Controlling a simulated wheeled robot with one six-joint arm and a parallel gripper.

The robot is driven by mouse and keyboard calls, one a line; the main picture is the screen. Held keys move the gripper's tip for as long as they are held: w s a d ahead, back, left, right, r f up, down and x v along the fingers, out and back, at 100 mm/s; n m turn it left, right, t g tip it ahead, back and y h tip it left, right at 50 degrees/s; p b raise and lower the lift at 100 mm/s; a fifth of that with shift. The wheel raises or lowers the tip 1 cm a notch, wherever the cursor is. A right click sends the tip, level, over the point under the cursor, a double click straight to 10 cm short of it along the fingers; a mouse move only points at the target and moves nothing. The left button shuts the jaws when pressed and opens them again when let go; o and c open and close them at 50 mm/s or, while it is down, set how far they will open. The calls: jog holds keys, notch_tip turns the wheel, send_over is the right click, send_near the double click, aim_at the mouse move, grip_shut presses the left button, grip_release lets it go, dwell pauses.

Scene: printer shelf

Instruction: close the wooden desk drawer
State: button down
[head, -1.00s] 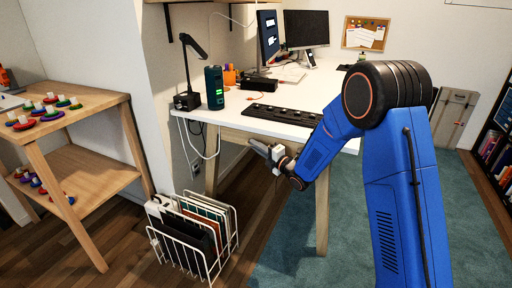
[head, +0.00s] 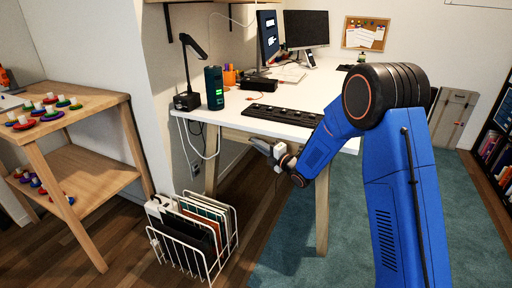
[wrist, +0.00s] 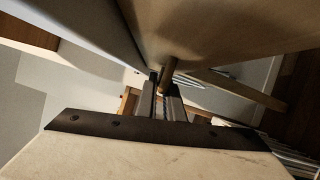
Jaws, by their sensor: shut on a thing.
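The wooden desk drawer shows in the wrist view as a broad tan wooden panel (wrist: 225,28) across the top. A short round wooden knob (wrist: 168,72) sticks out from it. My gripper (wrist: 163,88) is shut on this knob, with the fingertips on either side of it. In the head view my gripper (head: 260,146) is just below the front edge of the white desk top (head: 255,119). How far the drawer stands out cannot be told there, as the desk top and my arm hide most of it.
A white wire rack (head: 200,250) with folders stands on the floor left of the desk. A wooden shelf table (head: 85,110) with colored pieces is at the far left. A desk leg (head: 322,215) stands below my arm. The teal rug (head: 290,260) is clear.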

jog(key=shift+w+d, duration=0.3)
jog(key=shift+w, duration=0.35)
jog(key=shift+w+d, duration=0.25)
jog(key=shift+w, duration=0.4)
jog(key=c, duration=1.9)
grip_release()
jog(key=shift+w, duration=0.1)
jog(key=v, duration=1.7)
jog(key=shift+s, duration=0.25)
jog(key=shift+d, duration=0.1)
